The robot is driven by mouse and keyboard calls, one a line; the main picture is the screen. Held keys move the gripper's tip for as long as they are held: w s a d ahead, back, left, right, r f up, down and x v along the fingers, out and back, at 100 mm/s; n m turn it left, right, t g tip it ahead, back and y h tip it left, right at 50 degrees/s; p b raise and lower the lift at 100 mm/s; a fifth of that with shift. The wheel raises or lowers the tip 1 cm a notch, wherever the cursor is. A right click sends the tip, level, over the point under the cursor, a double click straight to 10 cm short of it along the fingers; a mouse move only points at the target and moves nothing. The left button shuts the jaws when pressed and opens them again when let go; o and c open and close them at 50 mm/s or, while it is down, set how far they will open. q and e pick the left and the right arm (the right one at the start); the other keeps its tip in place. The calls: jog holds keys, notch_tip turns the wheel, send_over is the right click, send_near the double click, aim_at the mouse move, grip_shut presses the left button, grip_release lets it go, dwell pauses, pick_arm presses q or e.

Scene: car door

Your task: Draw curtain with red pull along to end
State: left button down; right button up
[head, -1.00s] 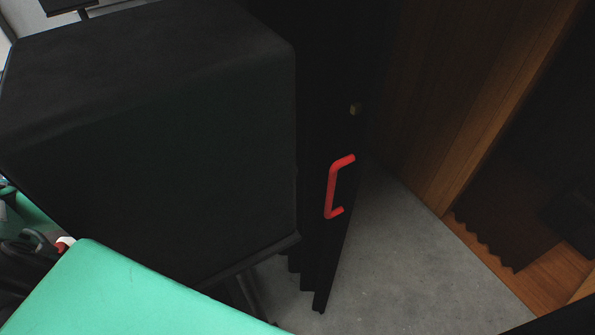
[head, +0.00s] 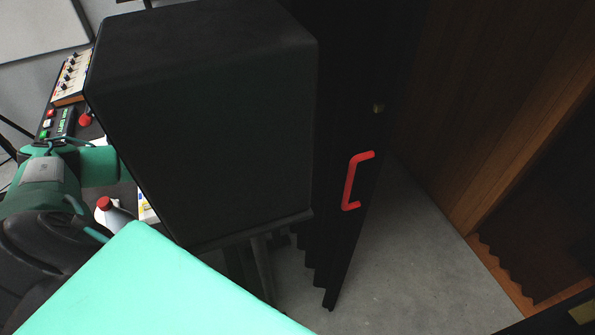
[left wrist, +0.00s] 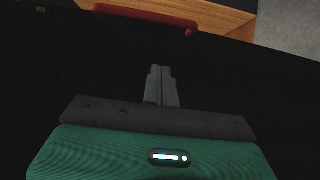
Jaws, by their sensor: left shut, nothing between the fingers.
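The red pull (head: 356,181) is a bracket-shaped handle on the edge of the black curtain (head: 342,240), which hangs in folds right of a large black box. In the left wrist view the red pull (left wrist: 150,17) lies across the top, beyond the fingertips and apart from them. My left gripper (left wrist: 161,70) is shut and empty there, against a black background. In the head view my left arm comes in at the left edge; its gripper does not show, and the black box stands between the arm and the pull. My right gripper is not in view.
The black box (head: 210,130) on a stand fills the middle. Behind it at left are a control panel (head: 72,75) and a white bottle with a red cap (head: 113,213). A wooden wall (head: 475,110) stands at right. The grey floor (head: 400,245) beside the curtain is clear.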

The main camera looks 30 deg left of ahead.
pick_arm(q)
jog(key=d+p, duration=0.4)
jog(key=d, duration=0.6)
jog(key=shift+w+d+p, duration=0.15)
jog(key=shift+p, duration=0.2)
